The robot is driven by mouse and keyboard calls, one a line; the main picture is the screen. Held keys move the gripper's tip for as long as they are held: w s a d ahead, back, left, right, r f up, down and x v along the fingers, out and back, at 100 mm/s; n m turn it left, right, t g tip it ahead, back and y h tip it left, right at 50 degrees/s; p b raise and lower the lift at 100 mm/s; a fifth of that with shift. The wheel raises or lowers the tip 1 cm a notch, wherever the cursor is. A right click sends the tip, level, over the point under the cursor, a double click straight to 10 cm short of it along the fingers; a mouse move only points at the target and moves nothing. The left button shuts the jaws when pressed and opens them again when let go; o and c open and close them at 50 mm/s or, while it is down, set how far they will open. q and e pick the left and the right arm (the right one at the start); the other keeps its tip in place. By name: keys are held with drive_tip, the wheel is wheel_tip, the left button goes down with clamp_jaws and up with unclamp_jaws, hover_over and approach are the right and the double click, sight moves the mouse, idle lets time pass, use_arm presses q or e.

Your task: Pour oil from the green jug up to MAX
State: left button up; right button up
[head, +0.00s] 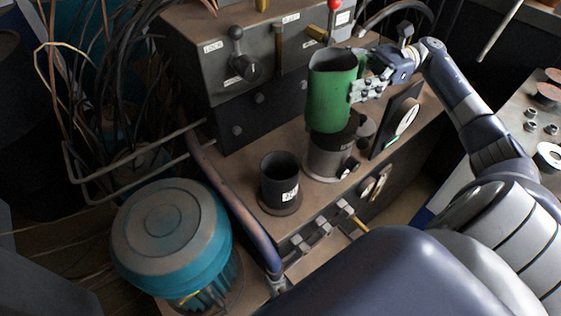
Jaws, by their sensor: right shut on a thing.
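The green jug (331,91) is a tall open-topped vessel with a dark inside. It is held upright over or just behind a grey metal cylinder (325,160) on the machine bench. My right gripper (357,88) is shut on the jug's right side, with the arm coming in from the right. I cannot tell how much oil is in the jug. A dark open cup (280,182) with a white label stands on a round base to the left of the grey cylinder. A MAX mark is not readable. My left gripper is not in view.
A grey control box (250,62) with levers and labels stands behind the jug. A round white gauge (406,116) is to its right. A teal motor (172,232) and a bent pipe (235,200) are at the left. Washers and nuts (530,126) lie on a right-hand surface.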

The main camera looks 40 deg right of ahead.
sight(322, 77)
drive_tip(key=shift+r, duration=0.25)
drive_tip(key=a+r+h+p, duration=0.1)
drive_tip(key=h+p, duration=0.1)
drive_tip(key=p, duration=0.3)
drive_tip(key=a+r+h+p, duration=0.1)
drive_tip(key=a+h+p, duration=0.1)
drive_tip(key=p, duration=0.2)
drive_tip(key=a+n+h+p, duration=0.1)
drive_tip(key=p, duration=0.4)
drive_tip(key=shift+s+a+r+g+h+p, duration=0.2)
drive_tip(key=shift+r+g+h+p, duration=0.1)
drive_tip(key=shift+r+h+p, duration=0.1)
drive_tip(key=shift+a+f+p, duration=0.25)
drive_tip(key=shift+a+p, duration=0.05)
drive_tip(key=shift+p, duration=0.25)
drive_tip(key=h+p, duration=0.1)
drive_tip(key=a+r+h+p, duration=0.1)
drive_tip(key=p, duration=0.3)
drive_tip(key=shift+s+a+r+n+h, duration=0.1)
drive_tip(key=shift+a+r+n+h, duration=0.15)
drive_tip(key=shift+n+h, duration=0.15)
drive_tip(key=shift+a+f+h, duration=0.15)
drive_tip(key=shift+f+h, duration=0.15)
drive_tip(key=shift+f, duration=0.2)
drive_tip(key=shift+f+p, duration=0.15)
drive_tip(key=shift+p, duration=0.3)
drive_tip(key=shift+a+f+h, duration=0.1)
drive_tip(key=shift+f+h, duration=0.15)
drive_tip(key=shift+h, duration=0.15)
drive_tip(key=shift+f, duration=0.15)
